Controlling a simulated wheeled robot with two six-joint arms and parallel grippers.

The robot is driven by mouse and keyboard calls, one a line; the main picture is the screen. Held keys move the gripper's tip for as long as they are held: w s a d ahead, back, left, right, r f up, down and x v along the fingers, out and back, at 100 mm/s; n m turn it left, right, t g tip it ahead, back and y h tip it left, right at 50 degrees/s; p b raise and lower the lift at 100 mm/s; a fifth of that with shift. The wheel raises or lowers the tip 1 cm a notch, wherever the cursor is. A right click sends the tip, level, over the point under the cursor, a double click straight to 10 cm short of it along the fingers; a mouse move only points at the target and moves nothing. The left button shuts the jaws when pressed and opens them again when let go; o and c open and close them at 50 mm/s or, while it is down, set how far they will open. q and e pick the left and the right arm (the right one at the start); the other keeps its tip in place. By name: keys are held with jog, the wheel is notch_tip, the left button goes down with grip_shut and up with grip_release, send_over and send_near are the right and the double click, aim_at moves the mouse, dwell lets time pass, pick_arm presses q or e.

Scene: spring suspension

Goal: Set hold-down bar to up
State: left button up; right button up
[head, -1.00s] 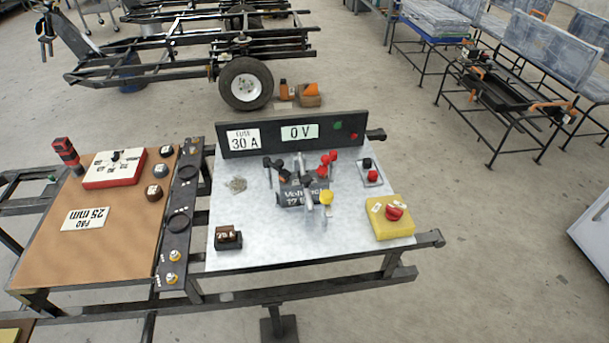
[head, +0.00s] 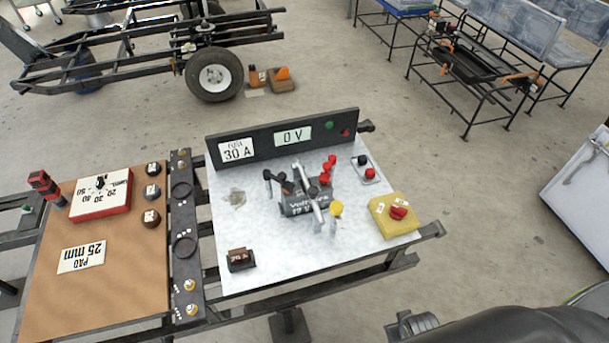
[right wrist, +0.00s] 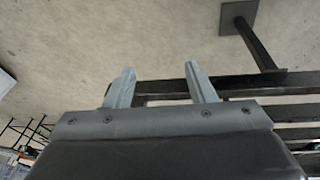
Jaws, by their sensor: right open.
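My right gripper (right wrist: 158,86) is open and empty in the right wrist view, over floor and dark frame rails, away from the box. My left gripper is out of view.
A black panel (head: 270,138) reading "30 A" and "0 V" stands behind the box. A yellow block with a red knob (head: 398,213) is to the right, a brown fuse block (head: 240,260) front left. A brown board (head: 105,290) adjoins at left.

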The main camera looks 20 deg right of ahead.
jog(key=w+r+p, duration=0.2)
jog(key=r, duration=0.7)
jog(key=w+r+p, duration=0.2)
jog(key=r, duration=0.6)
notch_tip(320, 180, up, 22)
jog(key=m+g+y+p, duration=0.1)
jog(key=m+g+p, duration=0.1)
jog(key=m, duration=1)
send_over(313, 189)
jog(key=shift+m, duration=0.3)
notch_tip(313, 189, down, 18)
jog(key=shift+s+r+b, duration=0.1)
jog(key=shift+r+b, duration=0.15)
jog(key=shift+b, duration=0.9)
grip_shut()
